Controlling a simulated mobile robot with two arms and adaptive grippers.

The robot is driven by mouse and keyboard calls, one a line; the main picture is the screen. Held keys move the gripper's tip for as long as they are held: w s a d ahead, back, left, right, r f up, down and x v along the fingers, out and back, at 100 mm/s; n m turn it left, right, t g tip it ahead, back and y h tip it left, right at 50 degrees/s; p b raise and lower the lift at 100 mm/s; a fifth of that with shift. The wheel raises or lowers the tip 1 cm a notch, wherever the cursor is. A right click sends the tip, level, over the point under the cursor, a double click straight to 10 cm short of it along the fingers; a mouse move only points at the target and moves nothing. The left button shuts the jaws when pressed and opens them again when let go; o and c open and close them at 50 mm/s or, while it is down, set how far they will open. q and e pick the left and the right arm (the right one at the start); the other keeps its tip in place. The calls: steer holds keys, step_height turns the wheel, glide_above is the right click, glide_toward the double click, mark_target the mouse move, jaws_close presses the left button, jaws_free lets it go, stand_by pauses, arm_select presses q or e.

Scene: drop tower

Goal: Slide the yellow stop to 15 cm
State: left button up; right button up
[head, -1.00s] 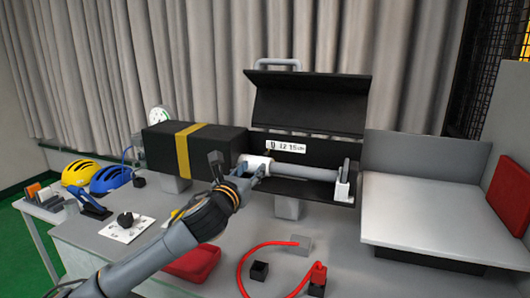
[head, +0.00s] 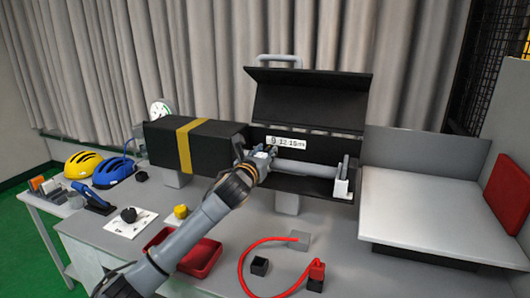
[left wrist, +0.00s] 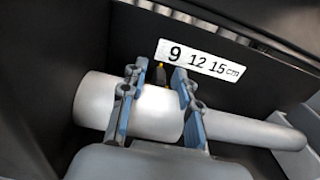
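The scale plate (left wrist: 200,60) reads 9, 12 and 15 cm on the dark back wall of the open black housing; it also shows in the head view (head: 287,143). Below the 9 stands a small dark piece with a yellow tip (left wrist: 160,66), apparently the stop, mostly hidden. My left gripper (left wrist: 157,92) is open. Its two blue-grey fingers are apart, one on each side of that piece, over a thick pale cylinder (left wrist: 95,104); contact is unclear. A thinner grey bar (left wrist: 255,133) runs right from the cylinder. In the head view my left gripper (head: 258,154) covers the stop.
The raised black lid (head: 308,100) stands behind the bar. A black box with a yellow band (head: 183,147) lies left of it. A white platform (head: 435,215) is at right.

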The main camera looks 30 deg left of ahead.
mark_target(290, 150)
arm_select(q)
jaws_close()
steer(key=shift+d, duration=0.1)
steer(key=d+p, duration=0.1)
steer(key=d, duration=0.1)
steer(key=w+d+p, duration=0.1)
steer(key=d, duration=0.2)
steer(key=shift+w+d+r, duration=0.1)
steer(key=shift+w+d, duration=0.05)
steer(key=shift+d, duration=0.4)
